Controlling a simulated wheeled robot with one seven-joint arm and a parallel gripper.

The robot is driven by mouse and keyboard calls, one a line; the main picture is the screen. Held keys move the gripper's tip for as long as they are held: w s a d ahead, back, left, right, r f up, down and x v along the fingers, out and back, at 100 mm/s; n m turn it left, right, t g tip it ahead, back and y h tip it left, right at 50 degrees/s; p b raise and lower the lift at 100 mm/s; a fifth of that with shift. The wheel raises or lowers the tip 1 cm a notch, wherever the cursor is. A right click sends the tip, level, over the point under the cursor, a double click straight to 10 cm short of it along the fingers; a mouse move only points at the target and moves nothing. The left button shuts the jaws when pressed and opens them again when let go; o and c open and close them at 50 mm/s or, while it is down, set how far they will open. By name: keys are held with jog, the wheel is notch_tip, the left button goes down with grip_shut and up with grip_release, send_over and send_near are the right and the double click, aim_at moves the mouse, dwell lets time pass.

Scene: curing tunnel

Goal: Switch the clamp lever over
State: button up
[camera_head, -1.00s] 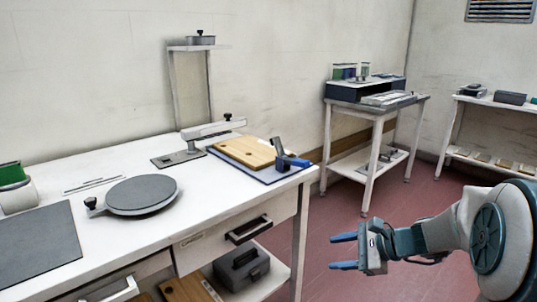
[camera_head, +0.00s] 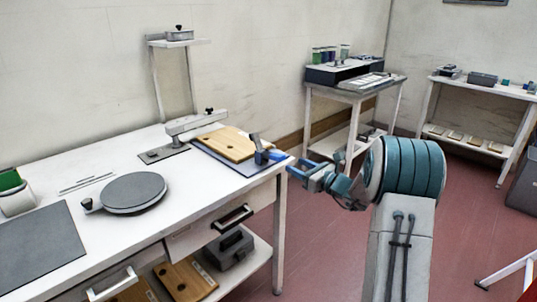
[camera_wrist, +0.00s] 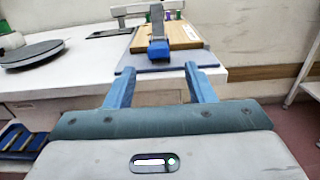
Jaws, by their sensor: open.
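The clamp lever (camera_head: 256,143) is a dark grey handle standing up from a blue clamp block (camera_head: 262,157) at the near right corner of the bench. The clamp sits at the edge of a wooden board (camera_head: 228,143) on a blue base plate. In the wrist view the lever (camera_wrist: 157,22) stands upright above the blue block (camera_wrist: 159,50), straight ahead between my fingers. My gripper (camera_head: 284,164) is open and empty, just off the bench's right end, pointing at the clamp. In the wrist view its two blue fingers (camera_wrist: 160,85) are apart, short of the clamp.
The white bench (camera_head: 110,235) also holds a round grey turntable (camera_head: 134,192), a dark mat (camera_head: 35,248) and a white arm fixture (camera_head: 195,122). A side table (camera_head: 358,92) stands behind. Red floor is free right of the bench.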

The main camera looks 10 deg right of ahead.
aim_at(271, 154)
jog(key=x, duration=1.1)
jog(key=shift+a, duration=0.2)
